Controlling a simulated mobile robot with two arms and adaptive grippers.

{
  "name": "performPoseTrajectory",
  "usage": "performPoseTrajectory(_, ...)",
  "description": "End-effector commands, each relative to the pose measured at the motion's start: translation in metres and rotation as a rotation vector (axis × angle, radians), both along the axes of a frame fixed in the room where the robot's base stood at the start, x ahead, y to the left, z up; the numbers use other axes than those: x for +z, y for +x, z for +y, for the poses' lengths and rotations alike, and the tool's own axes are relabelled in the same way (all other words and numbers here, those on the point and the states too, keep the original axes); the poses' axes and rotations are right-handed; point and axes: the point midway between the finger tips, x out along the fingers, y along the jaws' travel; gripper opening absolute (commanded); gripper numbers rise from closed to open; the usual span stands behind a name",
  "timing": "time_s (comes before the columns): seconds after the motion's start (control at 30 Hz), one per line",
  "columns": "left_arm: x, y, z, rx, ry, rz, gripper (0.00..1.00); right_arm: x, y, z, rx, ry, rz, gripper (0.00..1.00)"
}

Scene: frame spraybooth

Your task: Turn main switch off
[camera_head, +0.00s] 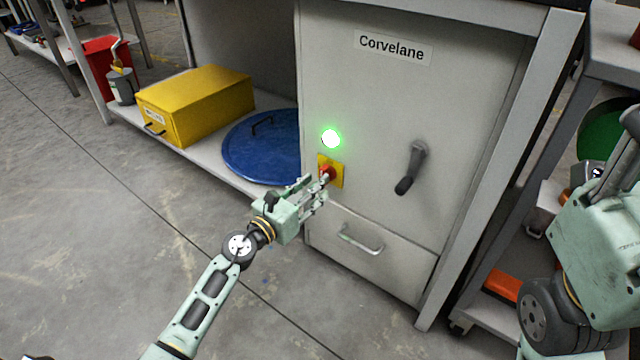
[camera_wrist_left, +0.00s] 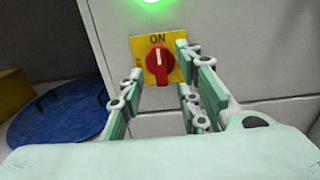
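The main switch is a red rotary knob (camera_wrist_left: 158,63) on a yellow plate (camera_wrist_left: 179,74) on the grey cabinet front. Its white mark points up at the word ON; smaller lettering at the plate's left is hard to read. In the head view the switch plate (camera_head: 338,172) is partly covered by my left gripper (camera_head: 317,186). My left gripper is open and empty, its fingers (camera_wrist_left: 155,82) spread toward the knob. In the wrist view the knob shows between the fingers, and I see no clear contact. My right arm shows at the right edge, but its fingertips are not visible.
A lit green lamp (camera_head: 331,139) sits above the switch. The cabinet (camera_head: 375,110) has a dark lever handle (camera_head: 411,168) and a drawer handle (camera_head: 361,241). A yellow box (camera_head: 195,103) and a blue round lid (camera_head: 262,147) lie on the shelf at left. The floor in front is clear.

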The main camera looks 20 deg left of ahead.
Motion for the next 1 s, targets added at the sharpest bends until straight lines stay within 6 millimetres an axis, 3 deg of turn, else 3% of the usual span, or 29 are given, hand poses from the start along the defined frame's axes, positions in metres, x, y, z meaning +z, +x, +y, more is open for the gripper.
performPoseTrajectory(0.2, -0.002, 0.026, -0.01, 0.0, -0.003, 0.0, 0.31, 0.001, -0.005, 0.0, -0.001, -0.001, -0.024, 0.4)
performPoseTrajectory(0.57, -0.001, 0.031, -0.012, -0.001, -0.002, 0.002, 0.31, 0.003, -0.005, 0.001, -0.001, -0.003, -0.024, 0.4)
performPoseTrajectory(0.9, -0.001, 0.031, -0.012, 0.0, -0.002, 0.002, 0.01, 0.003, -0.005, 0.001, -0.001, -0.003, -0.024, 0.4)
performPoseTrajectory(1.0, -0.001, 0.031, -0.012, 0.0, -0.002, 0.002, 0.0, 0.003, -0.005, 0.001, -0.001, -0.003, -0.024, 0.4)
